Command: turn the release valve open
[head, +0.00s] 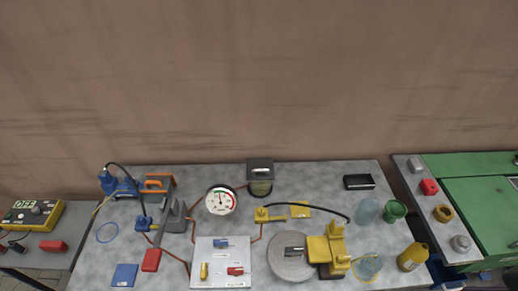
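Neither of my grippers shows in the head view. I cannot tell for sure which part is the release valve. A pale panel (205,281) at the front middle of the table carries a small blue part (221,243), a yellow part (204,270) and a red part (236,271), with labels too small to read. A yellow fitting (263,215) with a black hose lies behind the panel, to its right. A round white dial gauge (220,201) stands behind the panel. Reddish lines run near the gauge and panel.
A grey table (330,180) stands before a brown wall. A grey device with a red handle (151,260) stands left of the panel. A grey disc (285,268) and a yellow device (328,250) are to the right. A yellow bottle (412,257) stands near the right edge.

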